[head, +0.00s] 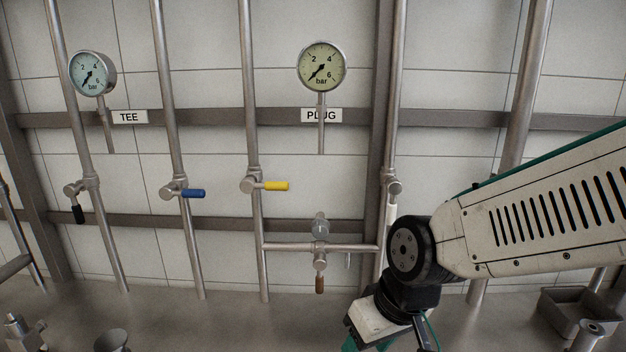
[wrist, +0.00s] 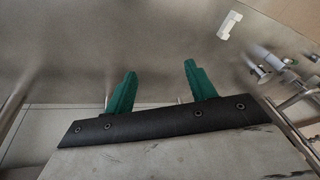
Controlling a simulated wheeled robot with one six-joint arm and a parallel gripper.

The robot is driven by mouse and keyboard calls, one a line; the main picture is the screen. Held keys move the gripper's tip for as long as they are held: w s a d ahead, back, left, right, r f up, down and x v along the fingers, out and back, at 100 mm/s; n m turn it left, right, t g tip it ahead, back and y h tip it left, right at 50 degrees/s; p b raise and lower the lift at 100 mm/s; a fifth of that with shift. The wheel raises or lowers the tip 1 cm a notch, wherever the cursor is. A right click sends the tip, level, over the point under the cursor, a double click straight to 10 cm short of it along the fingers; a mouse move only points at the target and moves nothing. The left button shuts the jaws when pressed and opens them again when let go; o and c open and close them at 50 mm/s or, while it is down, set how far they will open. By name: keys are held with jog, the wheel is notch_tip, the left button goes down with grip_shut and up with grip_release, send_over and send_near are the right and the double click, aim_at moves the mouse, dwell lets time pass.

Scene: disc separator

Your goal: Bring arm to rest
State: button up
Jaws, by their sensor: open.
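My gripper shows in the wrist view (wrist: 160,90) with its two green fingers spread apart and nothing between them. Behind the fingers is a plain grey metal surface. In the head view my arm reaches in from the right and bends down near the bottom centre-right. Only a bit of green of the gripper shows at the lower edge there; the fingertips are out of the frame. The gripper is apart from the valve handles on the pipes.
Pipes carry a blue handle (head: 193,193), a yellow handle (head: 276,186), a black handle (head: 78,214) and a brown handle (head: 320,285). Two gauges (head: 93,73) (head: 322,66) hang above. A grey tray (head: 580,315) stands at right. The counter (head: 200,325) is clear at centre-left.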

jog(key=s+d+r+m+h, duration=0.1)
jog(key=s+d+r, duration=0.3)
jog(key=d, duration=0.5)
jog(key=s+d+r+m+h, duration=0.2)
jog(key=s+d+r+m, duration=0.2)
jog(key=d, duration=0.5)
jog(key=s+r, duration=0.1)
jog(key=s, duration=0.1)
jog(key=shift+s+r, duration=0.15)
jog(key=shift+s, duration=0.15)
